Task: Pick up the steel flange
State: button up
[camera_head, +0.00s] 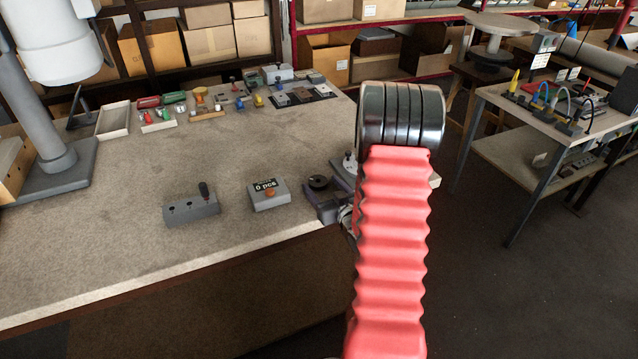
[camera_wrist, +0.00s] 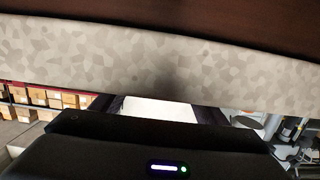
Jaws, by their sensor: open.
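I cannot pick out the steel flange for certain in either view. Several small metal parts lie on a dark mat (camera_head: 300,96) at the table's far right, too small to tell apart. In the wrist view my gripper (camera_wrist: 155,110) shows as a black body with dark fingers at either side of a bright white patch. It is open, with nothing seen between the fingers.
The speckled table (camera_head: 130,240) has a wide clear middle. A grey switch block (camera_head: 191,210) and a counter box reading 0 pcs (camera_head: 268,195) stand near its front edge. A white tray (camera_head: 113,120) and hand tools lie at the back. A side table (camera_head: 545,115) stands right.

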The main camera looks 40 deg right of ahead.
aim_at(320, 185)
jog(key=shift+x, duration=0.85)
jog(key=shift+c, duration=0.4)
jog(key=c, duration=1.4)
jog(key=shift+o, duration=0.2)
jog(key=shift+r, duration=0.1)
notch_tip(320, 185, up, 10)
jog(key=shift+a, duration=0.1)
